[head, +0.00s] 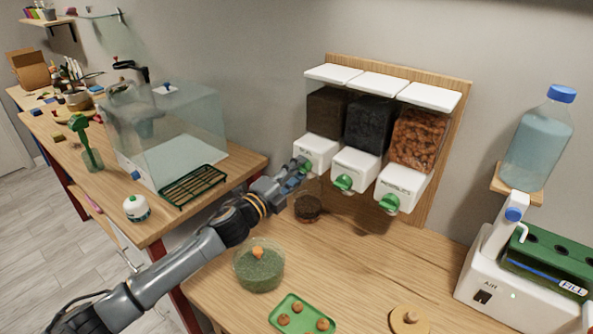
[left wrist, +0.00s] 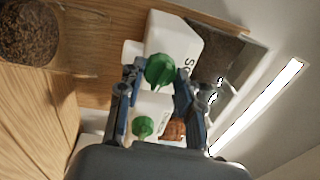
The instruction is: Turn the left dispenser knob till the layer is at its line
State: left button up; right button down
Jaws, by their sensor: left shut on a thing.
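The left dispenser (head: 316,152) is a white box with a green knob, below a clear bin of dark brown soil (head: 326,112). My left gripper (head: 303,166) is at this knob. In the left wrist view, the fingers of my left gripper (left wrist: 160,74) are closed on either side of the green knob (left wrist: 159,70). A clear round jar with a dark brown layer stands below the left dispenser (head: 307,210); part of this jar (left wrist: 30,32) shows in the left wrist view. I cannot make out its line. My right gripper is out of view.
The middle dispenser (head: 355,169) and right dispenser (head: 402,189) stand close beside the left one. A glass bowl of green moss (head: 258,268), a green tray (head: 290,319) and a cork lid (head: 408,319) are on the table. A glass tank (head: 170,130) stands left.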

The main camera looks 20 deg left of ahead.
pick_arm(q)
jog(key=shift+a+m+g+h+p, duration=0.25)
jog(key=shift+m+p, duration=0.75)
jog(key=shift+m, duration=2.95)
jog(key=shift+d+m+g+h+p, duration=0.25)
jog(key=shift+m+p, duration=0.7)
jog(key=shift+m, duration=3)
jog(key=shift+a, duration=0.1)
jog(key=o, duration=1.2)
jog(key=v, duration=1.2)
jog(key=shift+r, duration=0.25)
